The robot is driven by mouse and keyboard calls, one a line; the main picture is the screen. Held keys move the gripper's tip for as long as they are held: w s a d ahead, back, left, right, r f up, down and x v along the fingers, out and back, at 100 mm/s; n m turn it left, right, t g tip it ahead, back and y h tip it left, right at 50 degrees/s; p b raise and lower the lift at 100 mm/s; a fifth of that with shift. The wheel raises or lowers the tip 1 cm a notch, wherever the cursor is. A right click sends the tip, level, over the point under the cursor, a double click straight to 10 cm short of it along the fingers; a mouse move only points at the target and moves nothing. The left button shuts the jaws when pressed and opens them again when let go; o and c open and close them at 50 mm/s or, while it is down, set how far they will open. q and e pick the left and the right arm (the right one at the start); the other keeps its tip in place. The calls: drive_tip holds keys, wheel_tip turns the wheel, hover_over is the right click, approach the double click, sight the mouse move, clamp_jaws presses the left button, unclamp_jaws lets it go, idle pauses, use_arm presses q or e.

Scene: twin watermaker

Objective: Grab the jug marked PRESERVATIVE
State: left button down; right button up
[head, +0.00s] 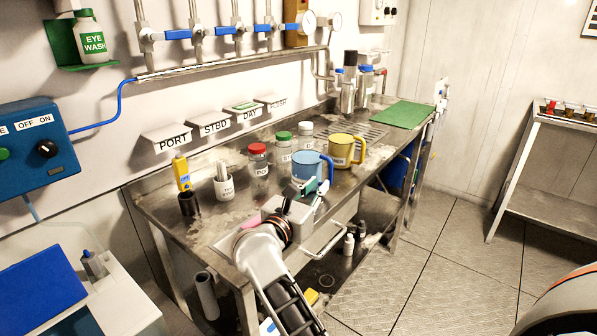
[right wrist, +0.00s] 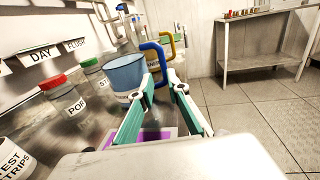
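A blue jug (head: 308,167) stands on the steel bench, with its blue handle (right wrist: 157,62) toward my right gripper. Its white label shows partly in the right wrist view (right wrist: 124,74), but I cannot read it. A yellow jug (head: 346,150) stands just behind and to the right, its label too small to read; its handle also shows in the right wrist view (right wrist: 180,45). My right gripper (head: 316,188) is open, its green-sided fingers (right wrist: 162,84) spread on either side of the blue handle's lower part. I cannot tell whether they touch it. My left gripper is not in view.
A red-lidded jar (head: 258,160), a green-lidded jar (head: 284,146) and a white-lidded jar (head: 306,134) stand left of and behind the jugs. A test strips cup (head: 224,188) is further left. A green mat (head: 403,115) lies at the bench's far end.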

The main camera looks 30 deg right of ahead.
sight(329, 175)
drive_tip(key=x, duration=0.7)
drive_tip(key=shift+s+d, duration=0.25)
drive_tip(key=shift+d, duration=0.1)
clamp_jaws()
drive_tip(key=shift+r, duration=0.15)
